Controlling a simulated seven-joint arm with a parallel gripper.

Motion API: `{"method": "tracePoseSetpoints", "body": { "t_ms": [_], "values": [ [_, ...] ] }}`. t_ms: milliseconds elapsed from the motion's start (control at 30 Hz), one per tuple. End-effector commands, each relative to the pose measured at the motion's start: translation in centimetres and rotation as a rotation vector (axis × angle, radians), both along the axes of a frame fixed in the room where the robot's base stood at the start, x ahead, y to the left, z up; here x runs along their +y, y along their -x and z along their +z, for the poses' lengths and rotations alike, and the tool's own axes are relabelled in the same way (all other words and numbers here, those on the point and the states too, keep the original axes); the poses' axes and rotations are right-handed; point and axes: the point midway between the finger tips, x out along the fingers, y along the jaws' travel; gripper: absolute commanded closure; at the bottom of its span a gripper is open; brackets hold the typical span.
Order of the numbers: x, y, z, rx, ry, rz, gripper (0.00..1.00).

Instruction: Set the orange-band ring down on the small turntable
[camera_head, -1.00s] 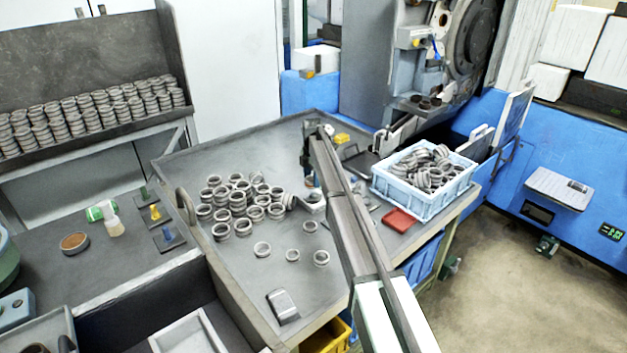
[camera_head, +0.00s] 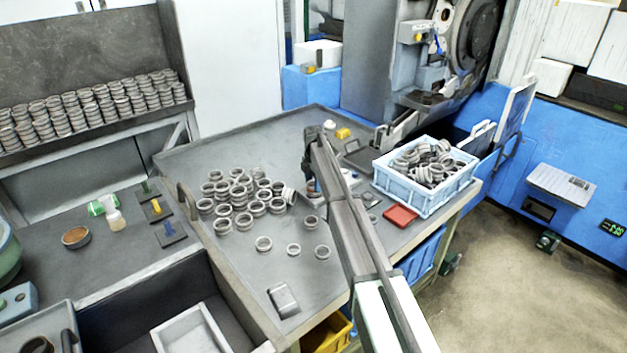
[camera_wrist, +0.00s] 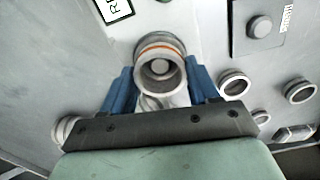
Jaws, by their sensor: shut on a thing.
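The orange-band ring (camera_wrist: 160,50) is in the wrist view, a grey metal ring with an orange stripe around its upper side. My gripper (camera_wrist: 162,82) has its two blue fingers on either side of the ring and is shut on it. A round grey piece shows inside the ring's opening; I cannot tell whether it is part of the small turntable. I cannot make out the turntable clearly or whether the ring touches it. In the head view my arm hides most of the gripper and what lies beneath it.
A heap of grey rings (camera_head: 235,195) lies left of my arm, with several loose rings nearer the front. A blue crate of rings (camera_head: 425,175) and a red tray (camera_head: 400,216) stand to the right. A plate with a round knob (camera_wrist: 258,27) is near the ring.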

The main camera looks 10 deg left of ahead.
Motion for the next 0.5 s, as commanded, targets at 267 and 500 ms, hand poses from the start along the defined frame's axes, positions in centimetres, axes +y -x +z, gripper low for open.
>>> {"method": "tracePoseSetpoints", "body": {
  "t_ms": [267, 500],
  "values": [
    [0.01, -0.01, -0.09, 0.0, 0.0, 0.0, 0.77],
    [0.0, 0.0, -0.08, 0.0, 0.0, 0.0, 0.2]
  ]
}}
